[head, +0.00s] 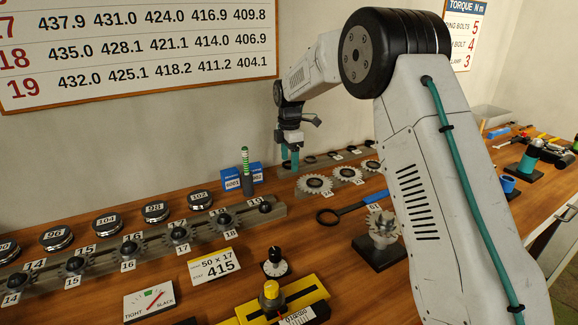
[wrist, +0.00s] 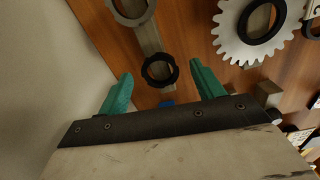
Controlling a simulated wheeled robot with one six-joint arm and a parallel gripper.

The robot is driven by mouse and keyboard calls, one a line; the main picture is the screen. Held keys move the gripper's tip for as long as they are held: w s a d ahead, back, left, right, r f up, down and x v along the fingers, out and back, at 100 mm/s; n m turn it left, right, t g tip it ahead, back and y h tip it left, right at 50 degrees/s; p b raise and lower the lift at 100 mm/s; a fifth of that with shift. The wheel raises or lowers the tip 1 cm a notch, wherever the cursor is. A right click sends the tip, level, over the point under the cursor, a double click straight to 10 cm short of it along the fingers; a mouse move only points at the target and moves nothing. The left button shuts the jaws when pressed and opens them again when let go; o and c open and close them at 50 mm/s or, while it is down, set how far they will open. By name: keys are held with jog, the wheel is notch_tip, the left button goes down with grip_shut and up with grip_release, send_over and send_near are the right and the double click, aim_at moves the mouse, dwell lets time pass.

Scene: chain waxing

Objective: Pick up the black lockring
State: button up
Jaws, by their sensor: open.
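The black lockring (wrist: 146,72) is a notched dark ring. In the wrist view it lies on a grey rail, upper centre. My gripper (wrist: 161,72) is open, with teal fingers spread to the left and right of the ring and nothing between them in contact. In the head view my gripper (head: 290,158) points down over the left end of the back rail, behind the sprockets. There the ring below it is hidden or too small to tell.
A plain grey ring (wrist: 117,12) lies on the same rail. A white sprocket (wrist: 231,38) with a black ring lies to the right. In the head view blue boxes (head: 232,182) and a green-topped marker (head: 245,160) stand left of my gripper; a blue-handled tool (head: 362,203) lies in front.

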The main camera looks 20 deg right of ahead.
jog(key=shift+f, duration=0.25)
dwell(0.3)
jog(key=c, duration=1.1)
jog(key=shift+o, duration=0.2)
jog(key=shift+r, duration=0.1)
